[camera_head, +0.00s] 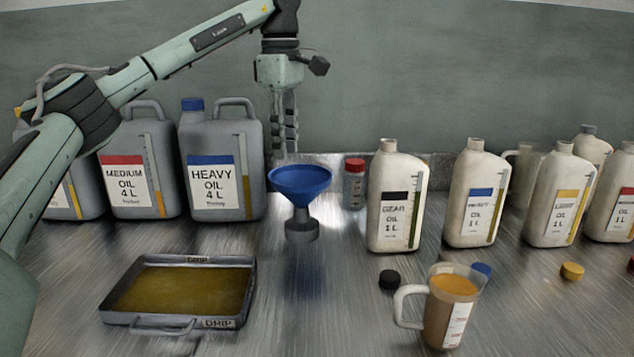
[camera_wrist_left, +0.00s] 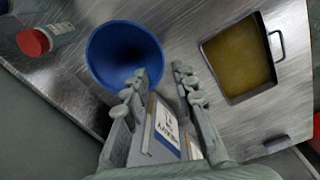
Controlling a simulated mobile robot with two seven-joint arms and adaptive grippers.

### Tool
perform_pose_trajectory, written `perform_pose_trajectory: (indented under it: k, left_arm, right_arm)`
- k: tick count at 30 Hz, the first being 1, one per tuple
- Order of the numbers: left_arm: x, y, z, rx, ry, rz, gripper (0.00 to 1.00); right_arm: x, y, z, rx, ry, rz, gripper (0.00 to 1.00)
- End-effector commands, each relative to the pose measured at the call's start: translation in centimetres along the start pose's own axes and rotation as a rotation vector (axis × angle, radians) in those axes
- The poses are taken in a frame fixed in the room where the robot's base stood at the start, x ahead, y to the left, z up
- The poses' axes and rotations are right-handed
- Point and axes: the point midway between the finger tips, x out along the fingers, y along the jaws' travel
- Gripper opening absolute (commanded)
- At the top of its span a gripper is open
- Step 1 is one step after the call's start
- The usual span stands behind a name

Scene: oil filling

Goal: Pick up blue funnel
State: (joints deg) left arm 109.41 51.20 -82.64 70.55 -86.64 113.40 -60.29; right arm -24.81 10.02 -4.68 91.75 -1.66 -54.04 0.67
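The blue funnel (camera_head: 300,178) stands upright on the bench with its wide mouth up and a grey base below. In the left wrist view the funnel (camera_wrist_left: 112,50) shows as a blue bowl just beyond the fingertips, mostly to the left of them. My left gripper (camera_head: 286,150) points down just above and behind the funnel's rim in the head view. Its fingers (camera_wrist_left: 160,78) are apart with nothing between them, and I see no clear contact with the funnel. My right gripper is not in view.
A heavy oil jug (camera_head: 221,160) stands left of the funnel. A red-capped small bottle (camera_head: 354,188) and a gear oil bottle (camera_head: 398,200) stand right. A drip tray (camera_head: 240,310) and a filled measuring jug (camera_head: 449,310) are in front. The bench (camera_head: 310,300) between them is clear.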

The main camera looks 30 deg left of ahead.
Motion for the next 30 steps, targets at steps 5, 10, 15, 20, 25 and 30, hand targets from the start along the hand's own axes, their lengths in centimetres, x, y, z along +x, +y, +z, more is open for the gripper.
perform_pose_trajectory:
  k: [5,10,15,20,25,30]
  left_arm:
    - [1.5,-0.1,-0.1,0.000,0.003,-0.002,0.27]
    - [3.4,-0.1,0.0,0.000,0.002,-0.002,0.27]
    - [5.9,-0.2,0.1,0.000,0.001,-0.003,0.27]
    - [7.6,-0.2,0.1,-0.001,0.000,-0.001,0.27]
    - [7.8,-0.2,0.1,-0.001,-0.001,0.000,0.27]
    - [7.8,-0.2,0.1,-0.001,0.000,0.000,0.16]
  right_arm:
    - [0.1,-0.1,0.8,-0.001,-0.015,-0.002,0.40]
    - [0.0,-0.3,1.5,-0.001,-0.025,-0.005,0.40]
    - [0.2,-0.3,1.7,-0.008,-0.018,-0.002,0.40]
    - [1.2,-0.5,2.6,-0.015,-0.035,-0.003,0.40]
    - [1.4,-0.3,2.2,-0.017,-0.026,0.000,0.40]
    - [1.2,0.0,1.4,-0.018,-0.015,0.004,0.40]
